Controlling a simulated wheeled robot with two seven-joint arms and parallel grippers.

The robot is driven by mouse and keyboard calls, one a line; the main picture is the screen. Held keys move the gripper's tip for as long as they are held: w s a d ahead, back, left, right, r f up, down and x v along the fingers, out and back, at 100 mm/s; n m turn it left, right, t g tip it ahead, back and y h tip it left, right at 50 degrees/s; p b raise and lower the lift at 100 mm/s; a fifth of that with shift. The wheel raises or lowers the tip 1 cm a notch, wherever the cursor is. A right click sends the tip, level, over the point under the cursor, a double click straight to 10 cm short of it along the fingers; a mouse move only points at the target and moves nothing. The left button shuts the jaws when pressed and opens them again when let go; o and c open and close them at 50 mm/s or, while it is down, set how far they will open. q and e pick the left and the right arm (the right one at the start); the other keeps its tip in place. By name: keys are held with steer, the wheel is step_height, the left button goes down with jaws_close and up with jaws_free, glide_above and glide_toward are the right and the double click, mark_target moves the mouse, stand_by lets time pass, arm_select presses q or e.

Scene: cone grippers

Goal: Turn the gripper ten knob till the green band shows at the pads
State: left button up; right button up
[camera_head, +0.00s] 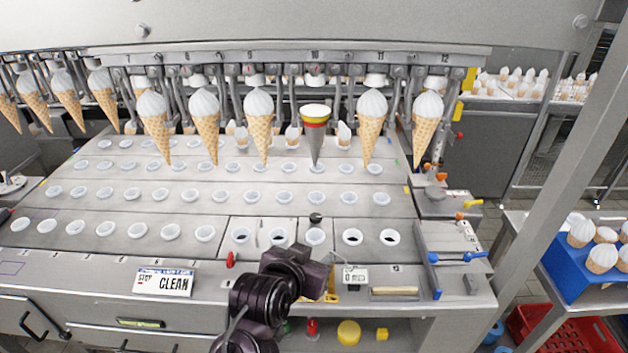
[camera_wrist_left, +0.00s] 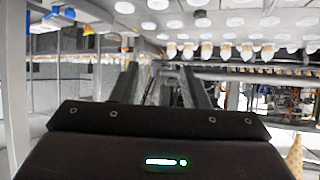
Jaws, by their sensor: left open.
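A row of numbered grippers runs along the overhead bar, and the label 10 (camera_head: 315,54) marks gripper ten. A grey cone with coloured bands (camera_head: 314,132) hangs point down there, between tan ice cream cones. Its bands look yellow, red and green near the top, but the pads' exact line against them is too small to tell. I cannot clearly make out the knob of gripper ten. My left gripper (camera_head: 312,274) is low at the front edge of the machine, well below the banded cone. Its spread fingers (camera_wrist_left: 160,86) show empty in the wrist view. My right gripper is out of view.
The deck (camera_head: 110,180) holds rows of white cups. A small black ball-topped piece (camera_head: 316,218) stands among the front cups. A blue crate (camera_head: 590,266) with cones stands right, beyond a slanted post (camera_head: 572,190).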

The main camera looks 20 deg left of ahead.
arm_select(q)
steer(key=w+r+n+t+y, duration=0.1)
steer(key=w+r+t, duration=0.2)
steer(key=r, duration=0.5)
steer(key=w+r+n+t+y, duration=0.1)
steer(key=w+r+t, duration=0.15)
steer(key=r, duration=0.65)
steer(key=n+t+y, duration=0.3)
steer(key=t+y, duration=0.1)
steer(key=y, duration=0.1)
glide_toward(315, 73)
steer(key=p+x, duration=0.4)
steer(key=x, duration=0.4)
steer(key=shift+c, duration=0.4)
jaws_close()
steer(key=shift+w+f+n+y+b, duration=0.1)
steer(key=shift+f+n+y+b, duration=0.05)
steer(key=shift+n+y+b, duration=0.65)
steer(key=shift+d+n+g+y, duration=0.1)
steer(key=shift+n+g+y, duration=0.2)
steer(key=shift+n, duration=0.6)
